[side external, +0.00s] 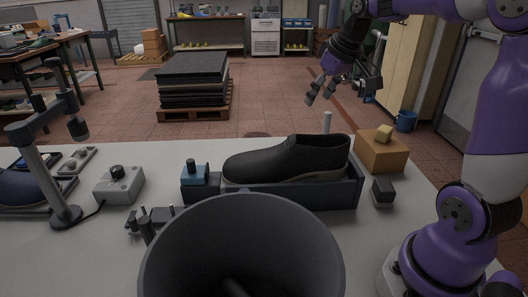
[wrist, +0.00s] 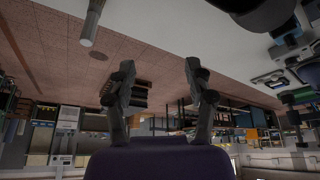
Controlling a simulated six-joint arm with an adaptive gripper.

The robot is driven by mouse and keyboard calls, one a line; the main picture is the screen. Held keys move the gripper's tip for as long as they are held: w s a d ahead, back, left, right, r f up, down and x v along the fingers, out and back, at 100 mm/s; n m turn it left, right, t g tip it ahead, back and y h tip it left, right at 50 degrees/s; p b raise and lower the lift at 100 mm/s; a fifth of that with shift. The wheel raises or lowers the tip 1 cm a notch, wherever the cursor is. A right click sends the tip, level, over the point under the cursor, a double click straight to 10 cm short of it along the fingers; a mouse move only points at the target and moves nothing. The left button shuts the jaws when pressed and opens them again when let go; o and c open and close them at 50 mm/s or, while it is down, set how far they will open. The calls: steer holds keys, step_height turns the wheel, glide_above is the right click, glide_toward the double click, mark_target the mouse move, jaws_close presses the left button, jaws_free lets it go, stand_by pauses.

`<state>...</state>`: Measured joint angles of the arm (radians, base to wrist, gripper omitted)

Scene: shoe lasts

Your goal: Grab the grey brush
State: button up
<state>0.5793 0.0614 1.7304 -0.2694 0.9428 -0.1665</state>
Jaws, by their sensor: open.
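My gripper (side external: 320,95) is open and empty, raised above the far right part of the table. In the wrist view its two fingers (wrist: 159,68) stand apart with nothing between them. A small dark grey block-like thing (side external: 383,191) sits on the table, right of the shoe holder and below my gripper. It may be the grey brush, but I see no bristles and cannot tell. I make out no other clear brush. The wrist view looks out over the room, with the table only at its top right.
A black shoe (side external: 285,162) rests in a dark holder (side external: 290,196). Behind the grey block is a tan box (side external: 381,154) with a yellow piece on top. A pale post (side external: 326,123) rises behind the shoe. A large dark bowl-like object (side external: 243,250) fills the front.

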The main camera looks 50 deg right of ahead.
steer(key=m, duration=0.1)
glide_toward(328, 121)
steer(key=shift+g, duration=0.3)
steer(key=shift+w+d+x, duration=0.15)
steer(key=shift+x, duration=1.6)
steer(key=shift+w+d+x, duration=0.1)
steer(key=shift+x, duration=1.65)
steer(key=shift+w+d+x, duration=0.15)
steer(key=shift+x, duration=1.6)
steer(key=shift+r, duration=0.2)
jaws_close()
